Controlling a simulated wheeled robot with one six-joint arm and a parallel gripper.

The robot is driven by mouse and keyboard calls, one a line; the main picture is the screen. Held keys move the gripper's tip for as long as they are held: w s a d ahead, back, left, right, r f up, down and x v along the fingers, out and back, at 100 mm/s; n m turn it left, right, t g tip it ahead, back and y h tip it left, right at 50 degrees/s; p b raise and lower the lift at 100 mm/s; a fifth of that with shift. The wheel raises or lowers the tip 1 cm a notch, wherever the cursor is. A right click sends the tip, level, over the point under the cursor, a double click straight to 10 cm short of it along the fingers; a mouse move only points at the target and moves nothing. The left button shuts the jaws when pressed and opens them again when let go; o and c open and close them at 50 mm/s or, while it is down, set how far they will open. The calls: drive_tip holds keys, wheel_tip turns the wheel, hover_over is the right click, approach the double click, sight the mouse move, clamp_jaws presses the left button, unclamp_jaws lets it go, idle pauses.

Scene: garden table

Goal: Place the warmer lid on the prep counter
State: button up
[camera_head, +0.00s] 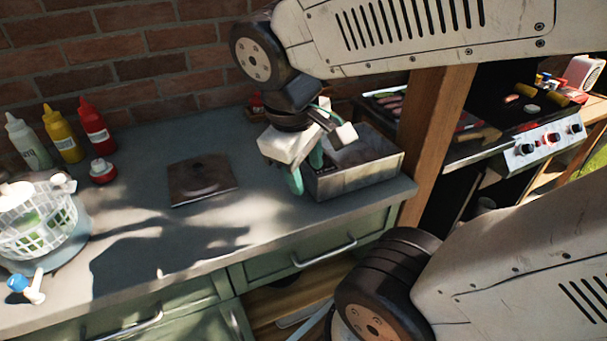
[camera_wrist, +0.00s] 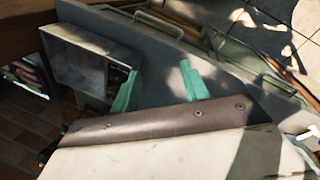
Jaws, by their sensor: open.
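The warmer lid (camera_head: 202,180), a dark square plate with a low raised handle, lies flat on the grey prep counter (camera_head: 255,215), left of my gripper and apart from it. I cannot make out the lid in the wrist view. The open metal warmer box (camera_head: 362,178) stands at the counter's right end; it also shows in the wrist view (camera_wrist: 75,62). My gripper (camera_head: 306,172) has its teal fingers spread and empty, just at the left side of the box. The fingers also show apart in the wrist view (camera_wrist: 157,80), with counter between them.
Squeeze bottles (camera_head: 62,137) and a small red-and-white container (camera_head: 102,171) stand at the back left. A white basket (camera_head: 37,222) is at the left edge. A wooden post (camera_head: 437,130) rises right of the box, before a grill (camera_head: 500,125). The counter's front middle is clear.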

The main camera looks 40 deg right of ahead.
drive_tip(key=s+a+m+y, duration=0.1)
drive_tip(key=s+a+r+m+t+y, duration=0.1)
drive_tip(key=a+m, duration=0.1)
drive_tip(key=shift+s+r+y, duration=0.2)
drive_tip(key=shift+s+y, duration=0.1)
drive_tip(key=shift+s, duration=0.05)
